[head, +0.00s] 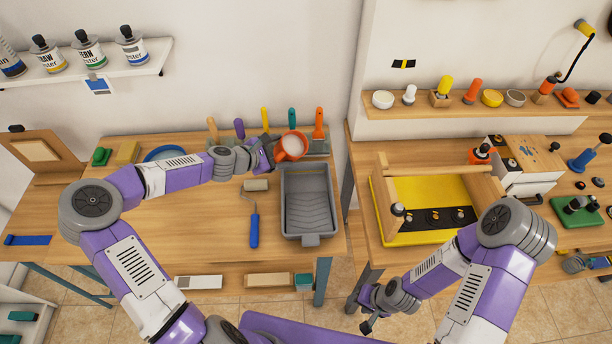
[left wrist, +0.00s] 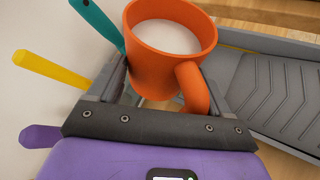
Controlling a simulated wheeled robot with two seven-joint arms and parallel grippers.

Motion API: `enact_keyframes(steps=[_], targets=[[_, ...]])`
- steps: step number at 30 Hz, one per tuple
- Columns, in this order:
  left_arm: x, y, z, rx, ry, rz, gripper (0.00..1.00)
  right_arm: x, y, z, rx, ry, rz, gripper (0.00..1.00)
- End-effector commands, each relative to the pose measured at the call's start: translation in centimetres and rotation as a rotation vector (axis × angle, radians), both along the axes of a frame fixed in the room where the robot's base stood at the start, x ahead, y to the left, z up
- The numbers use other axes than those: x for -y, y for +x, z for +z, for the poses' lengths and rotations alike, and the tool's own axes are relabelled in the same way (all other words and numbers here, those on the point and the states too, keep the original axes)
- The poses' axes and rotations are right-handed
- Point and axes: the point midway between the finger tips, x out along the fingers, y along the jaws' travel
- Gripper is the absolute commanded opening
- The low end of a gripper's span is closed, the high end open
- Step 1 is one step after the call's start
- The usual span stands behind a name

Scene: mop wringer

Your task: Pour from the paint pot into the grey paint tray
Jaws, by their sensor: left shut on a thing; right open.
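The orange paint pot (head: 291,146) holds white paint and is upright, or nearly so, over the back left end of the grey paint tray (head: 309,203). My left gripper (head: 268,151) is shut on the pot. In the left wrist view the pot (left wrist: 160,62) sits between the fingers, its handle toward the wrist, with the white paint surface (left wrist: 168,36) level inside. The grey tray (left wrist: 275,90) shows beyond it at the right, with no paint visible in it. My right gripper (head: 367,318) is open and empty, low in front of the right bench.
A blue-handled roller (head: 254,228) lies left of the tray. Several coloured-handled tools stand along the back of the bench, close behind the pot; a teal handle (left wrist: 98,27) shows beside it. A yellow-floored wooden box (head: 430,205) is on the right bench. The left bench front is mostly clear.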

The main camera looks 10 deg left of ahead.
Motion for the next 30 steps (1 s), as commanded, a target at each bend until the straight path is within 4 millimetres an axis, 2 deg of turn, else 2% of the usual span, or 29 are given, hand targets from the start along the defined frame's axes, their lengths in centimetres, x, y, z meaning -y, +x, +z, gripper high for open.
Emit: enact_keyframes(steps=[30], targets=[[0.9,-0.5,0.3,0.054,0.093,-0.002,0.37,0.0,0.0,-1.2,0.0,0.0,0.0,0.45]])
